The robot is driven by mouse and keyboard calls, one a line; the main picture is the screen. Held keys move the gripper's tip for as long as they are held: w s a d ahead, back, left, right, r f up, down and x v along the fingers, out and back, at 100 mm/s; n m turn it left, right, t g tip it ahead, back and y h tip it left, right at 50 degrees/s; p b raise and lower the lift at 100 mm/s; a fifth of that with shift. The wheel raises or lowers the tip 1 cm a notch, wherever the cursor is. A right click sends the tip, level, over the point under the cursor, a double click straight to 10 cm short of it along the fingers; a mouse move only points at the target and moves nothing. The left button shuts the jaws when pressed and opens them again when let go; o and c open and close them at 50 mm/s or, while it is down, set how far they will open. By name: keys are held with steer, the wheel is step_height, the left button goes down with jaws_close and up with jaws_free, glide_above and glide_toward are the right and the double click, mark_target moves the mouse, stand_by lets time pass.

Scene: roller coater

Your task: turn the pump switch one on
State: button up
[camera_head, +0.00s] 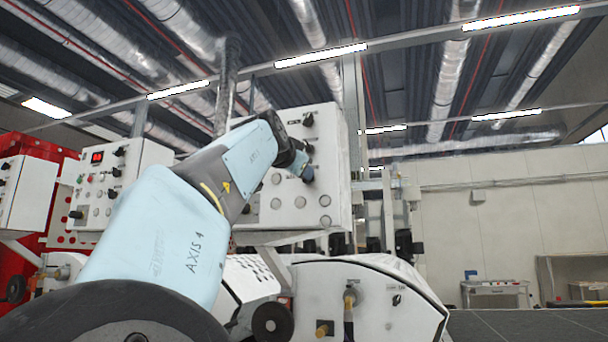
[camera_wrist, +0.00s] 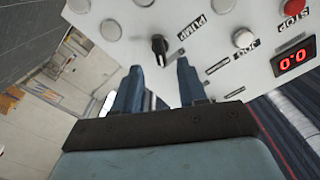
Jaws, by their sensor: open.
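The pump switch (camera_wrist: 158,45) is a black rotary knob on a white control panel (camera_wrist: 115,25), beside a label reading PUMP. My gripper (camera_wrist: 160,66) is open, with its two blue fingers apart just short of the knob. The knob lies roughly in line with the gap between the fingertips, and no contact shows. In the head view, my gripper (camera_head: 304,165) is at the right part of the panel (camera_head: 335,150), by a column of black knobs. My arm hides the panel's left part, and the gripper partly covers the lower knob there.
In the wrist view, a white button (camera_wrist: 243,39) by a JOG label, a red STOP button (camera_wrist: 293,7) and a red 0.0 display (camera_wrist: 293,62) sit near the switch. A second white panel (camera_head: 145,160) stands left. Machine housing (camera_head: 385,300) lies below.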

steer(key=v, duration=0.9)
steer(key=shift+d, duration=0.1)
